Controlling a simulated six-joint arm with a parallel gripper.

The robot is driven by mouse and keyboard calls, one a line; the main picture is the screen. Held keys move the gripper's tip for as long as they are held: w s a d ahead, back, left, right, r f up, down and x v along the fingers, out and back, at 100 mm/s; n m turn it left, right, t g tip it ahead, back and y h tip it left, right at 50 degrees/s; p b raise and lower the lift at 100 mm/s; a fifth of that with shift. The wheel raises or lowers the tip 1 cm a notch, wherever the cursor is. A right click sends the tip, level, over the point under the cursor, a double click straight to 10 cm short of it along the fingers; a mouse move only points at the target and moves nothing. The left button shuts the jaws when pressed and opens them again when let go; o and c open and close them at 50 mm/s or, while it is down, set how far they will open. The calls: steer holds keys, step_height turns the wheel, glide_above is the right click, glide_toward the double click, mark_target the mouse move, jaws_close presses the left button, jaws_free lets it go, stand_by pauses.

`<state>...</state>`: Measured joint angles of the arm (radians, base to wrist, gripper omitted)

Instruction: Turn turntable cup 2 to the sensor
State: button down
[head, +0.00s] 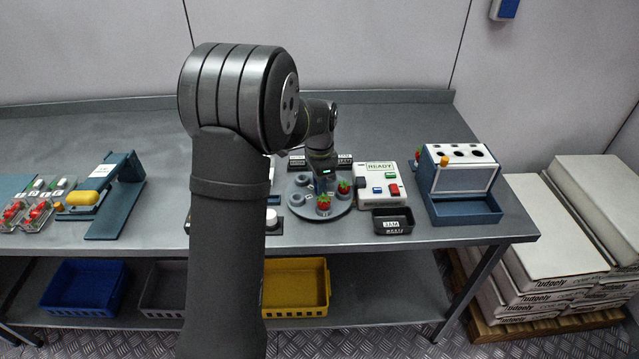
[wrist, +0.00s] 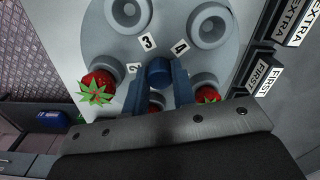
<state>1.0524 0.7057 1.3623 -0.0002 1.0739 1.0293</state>
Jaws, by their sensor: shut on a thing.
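The grey round turntable (head: 318,212) stands on the bench, with several cups around its rim. In the wrist view the turntable (wrist: 168,22) shows labels 2, 3 and 4. The label 2 (wrist: 132,68) lies beside a cup holding a strawberry (wrist: 97,84). The cups by labels 3 (wrist: 128,12) and 4 (wrist: 209,26) are empty. Another strawberry (wrist: 207,95) is at right, and one is partly hidden between the fingers. My gripper (wrist: 161,76) is shut on the blue centre knob (wrist: 160,69). I cannot tell which part is the sensor.
A white box marked READY (head: 380,167) with coloured buttons stands right of the turntable, a black jam tray (head: 393,221) before it. A blue-and-white rack (head: 460,176) is further right. Black FIRST and EXTRA bins (wrist: 262,78) sit close to the turntable's edge.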

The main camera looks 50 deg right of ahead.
steer(key=shift+n, duration=8.2)
steer(key=c, duration=1.2)
jaws_free()
steer(key=shift+r, duration=0.1)
